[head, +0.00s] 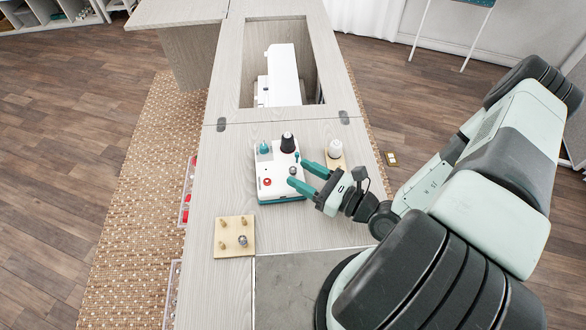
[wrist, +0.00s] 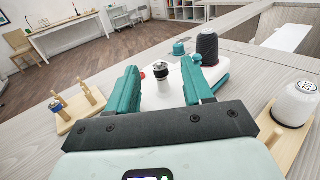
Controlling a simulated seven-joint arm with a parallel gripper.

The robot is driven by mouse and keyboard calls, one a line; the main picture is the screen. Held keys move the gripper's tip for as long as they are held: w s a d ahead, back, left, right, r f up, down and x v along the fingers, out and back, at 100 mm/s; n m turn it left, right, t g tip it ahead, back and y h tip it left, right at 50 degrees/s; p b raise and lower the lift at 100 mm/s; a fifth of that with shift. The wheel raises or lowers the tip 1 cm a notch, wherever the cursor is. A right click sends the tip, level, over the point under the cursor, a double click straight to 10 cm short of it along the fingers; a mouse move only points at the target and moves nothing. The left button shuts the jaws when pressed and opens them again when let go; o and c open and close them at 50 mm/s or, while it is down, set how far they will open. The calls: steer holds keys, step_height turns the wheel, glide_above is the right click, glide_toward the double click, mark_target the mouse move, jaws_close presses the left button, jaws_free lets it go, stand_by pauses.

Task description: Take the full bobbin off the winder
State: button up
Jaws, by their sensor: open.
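The bobbin winder (head: 279,187) is a white machine with a teal base on the cabinet top. A small metallic bobbin (head: 292,170) sits on it, upright, and shows dark and silver in the wrist view (wrist: 161,71). How much thread it carries is too small to tell. My gripper (head: 297,172) is open, with its teal fingers reaching over the winder's right side. In the wrist view the bobbin appears between the fingertips (wrist: 160,68), with gaps on both sides. I cannot tell whether it is fully between them in depth.
A dark thread cone (head: 288,143), a teal knob (head: 263,147) and a red button (head: 267,182) are on the winder. A white spool (head: 335,149) stands close to my gripper. Behind is an open well (head: 260,60).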

steer(key=shift+w+a, duration=0.3)
steer(key=shift+a, duration=0.1)
jaws_close()
